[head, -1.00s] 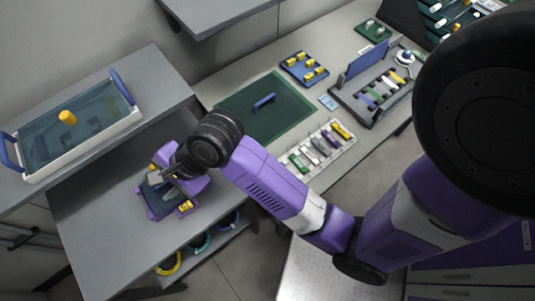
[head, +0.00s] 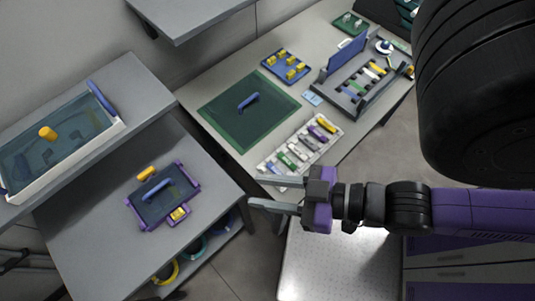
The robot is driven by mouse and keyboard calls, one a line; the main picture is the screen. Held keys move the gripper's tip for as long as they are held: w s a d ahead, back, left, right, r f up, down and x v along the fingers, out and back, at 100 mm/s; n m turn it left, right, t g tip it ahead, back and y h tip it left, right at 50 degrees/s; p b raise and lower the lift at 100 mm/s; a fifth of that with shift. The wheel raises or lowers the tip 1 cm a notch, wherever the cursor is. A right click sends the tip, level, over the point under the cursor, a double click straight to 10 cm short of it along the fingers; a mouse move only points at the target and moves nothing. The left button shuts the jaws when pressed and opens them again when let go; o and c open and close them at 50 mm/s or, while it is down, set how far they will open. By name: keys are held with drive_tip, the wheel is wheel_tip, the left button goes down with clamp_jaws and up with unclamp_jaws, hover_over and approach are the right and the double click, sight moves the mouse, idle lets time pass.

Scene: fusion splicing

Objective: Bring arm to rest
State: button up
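My arm stretches in from the right side of the head view. My gripper (head: 262,193) points left with its two grey fingers spread apart and nothing between them. It hangs over the gap between the two tables, in front of the rack of coloured pieces. The purple-framed tray (head: 143,219) sits on the left table, apart from my gripper, with a dark blue handle (head: 157,190) in it. Yellow pieces are at its edges.
A white-rimmed bin (head: 113,136) stands on the raised shelf at the left. The right table holds a green mat (head: 222,118), a blue tray of yellow parts (head: 302,77), a rack (head: 265,165) and a dark holder with a blue lid (head: 343,58). Cable coils (head: 167,274) lie below the left table.

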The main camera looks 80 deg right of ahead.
drive_tip(key=shift+s+d+r+n, duration=0.1)
drive_tip(key=shift+s+r+n, duration=0.15)
drive_tip(key=shift+r+n, duration=0.15)
wheel_tip(320, 180, down, 3)
drive_tip(key=b, duration=0.2)
drive_tip(key=shift+r+b, duration=0.15)
drive_tip(key=shift+b, duration=0.2)
drive_tip(key=shift+c, duration=0.2)
idle(1.5)
